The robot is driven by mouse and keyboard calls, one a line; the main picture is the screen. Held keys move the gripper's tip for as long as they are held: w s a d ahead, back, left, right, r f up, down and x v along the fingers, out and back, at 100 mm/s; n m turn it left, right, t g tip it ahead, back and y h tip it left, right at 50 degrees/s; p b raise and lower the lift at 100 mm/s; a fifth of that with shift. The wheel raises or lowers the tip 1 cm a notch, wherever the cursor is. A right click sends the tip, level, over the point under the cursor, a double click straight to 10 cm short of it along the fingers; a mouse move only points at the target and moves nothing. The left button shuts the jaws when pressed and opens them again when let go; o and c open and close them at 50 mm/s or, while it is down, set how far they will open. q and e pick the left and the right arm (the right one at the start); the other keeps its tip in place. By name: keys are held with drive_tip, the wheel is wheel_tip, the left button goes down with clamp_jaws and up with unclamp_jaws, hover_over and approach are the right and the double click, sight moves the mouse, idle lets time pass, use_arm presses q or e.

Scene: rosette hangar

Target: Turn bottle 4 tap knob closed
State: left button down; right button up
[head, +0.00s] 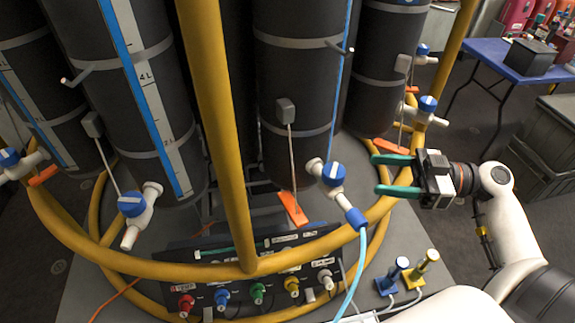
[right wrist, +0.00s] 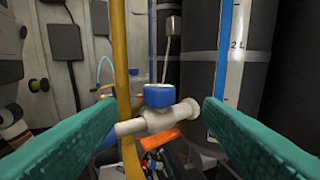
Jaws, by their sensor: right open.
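Several dark bottles (head: 290,65) stand in a yellow ring frame, each with a white tap and a blue knob. No bottle number is readable. My right gripper (head: 377,175), with green fingers, is open and points left at the middle tap. That tap's blue knob (head: 333,174) is just beyond the fingertips, apart from them. In the right wrist view the blue knob (right wrist: 158,95) and white tap body (right wrist: 160,119) show between the open fingers (right wrist: 160,118). My left gripper is not in view.
A yellow post (head: 215,130) and ring rail (head: 370,220) pass near the tap. A light blue hose (head: 359,265) hangs from its outlet. Other taps (head: 131,204) show on both sides. Below are a panel of coloured connectors (head: 257,291) and blue and yellow fittings (head: 392,276).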

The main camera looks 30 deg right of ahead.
sight(324, 169)
drive_tip(key=p+x, duration=0.1)
drive_tip(key=x, duration=0.2)
drive_tip(key=p+x, duration=0.1)
drive_tip(key=x, duration=0.3)
drive_tip(key=p+x, duration=0.2)
drive_tip(key=x, duration=0.1)
drive_tip(key=shift+w+a+r, duration=0.1)
drive_tip(key=shift+a+r, duration=0.25)
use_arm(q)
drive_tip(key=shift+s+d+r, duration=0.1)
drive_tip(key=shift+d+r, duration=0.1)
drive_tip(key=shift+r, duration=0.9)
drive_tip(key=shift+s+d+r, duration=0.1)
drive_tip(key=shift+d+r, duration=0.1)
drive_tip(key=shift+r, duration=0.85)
use_arm(e)
drive_tip(key=shift+w+a+f, duration=0.15)
drive_tip(key=shift+w+a, duration=0.15)
drive_tip(key=shift+a, duration=0.2)
drive_tip(key=c, duration=1)
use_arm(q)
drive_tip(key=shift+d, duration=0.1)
